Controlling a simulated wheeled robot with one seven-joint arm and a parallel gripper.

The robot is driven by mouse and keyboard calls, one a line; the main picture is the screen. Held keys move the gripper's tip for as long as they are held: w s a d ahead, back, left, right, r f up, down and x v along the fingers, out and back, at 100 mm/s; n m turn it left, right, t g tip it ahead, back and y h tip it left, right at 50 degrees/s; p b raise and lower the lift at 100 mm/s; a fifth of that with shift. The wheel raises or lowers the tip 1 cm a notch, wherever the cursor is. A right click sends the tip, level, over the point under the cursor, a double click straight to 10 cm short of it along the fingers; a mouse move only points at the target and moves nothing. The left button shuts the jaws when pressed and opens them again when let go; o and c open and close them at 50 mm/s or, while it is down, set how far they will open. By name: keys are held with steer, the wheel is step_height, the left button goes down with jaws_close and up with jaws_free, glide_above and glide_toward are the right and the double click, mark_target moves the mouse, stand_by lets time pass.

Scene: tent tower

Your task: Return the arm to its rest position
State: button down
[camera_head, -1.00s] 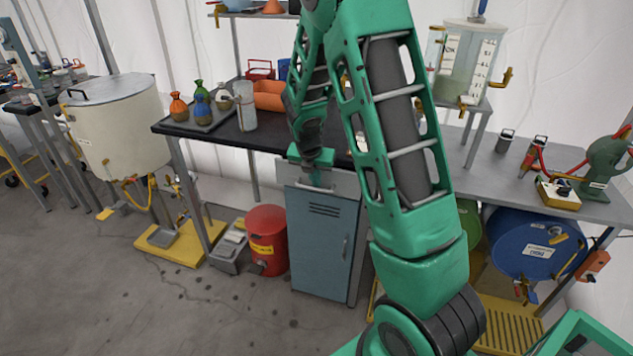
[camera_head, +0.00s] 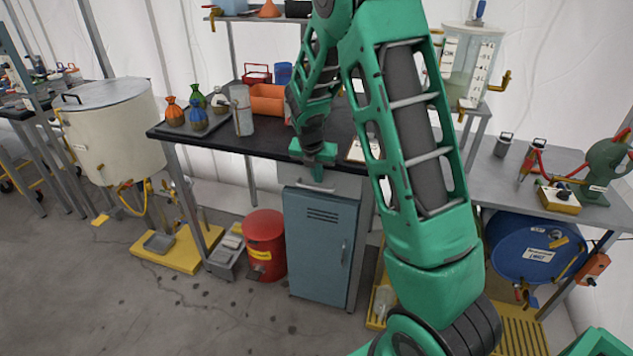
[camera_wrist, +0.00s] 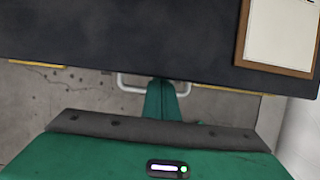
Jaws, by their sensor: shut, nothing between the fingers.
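My green arm reaches across the middle of the head view. My gripper (camera_head: 317,173) is just in front of the black bench top's edge, above the drawer front (camera_head: 338,184) of a blue cabinet (camera_head: 319,245). In the wrist view, the gripper's fingers (camera_wrist: 160,92) are together with nothing held between them. The light drawer handle (camera_wrist: 128,84) shows behind and below the fingertips. I cannot tell whether the fingers touch the handle.
The black bench top (camera_wrist: 110,40) lies close to the gripper, with a clipboard (camera_wrist: 279,32) on it. Bottles (camera_head: 198,115) and an orange bin (camera_head: 266,100) stand on the bench. A red can (camera_head: 264,246) stands left of the cabinet. Floor in front is clear.

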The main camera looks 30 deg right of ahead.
steer(key=v, duration=0.8)
steer(key=shift+a, duration=0.3)
steer(key=s+d+r+m+g+y, duration=0.1)
steer(key=s+d+r+m, duration=0.15)
steer(key=s+m, duration=0.75)
steer(key=s+d+r+m+g+y, duration=0.1)
steer(key=s+r+m, duration=0.3)
steer(key=s+m, duration=0.5)
steer(key=s+a+m+g+y, duration=0.1)
steer(key=s+a+m, duration=0.1)
steer(key=s+m, duration=1.2)
steer(key=s, duration=0.6)
steer(key=shift+s+a, duration=0.25)
steer(key=shift+a, duration=0.15)
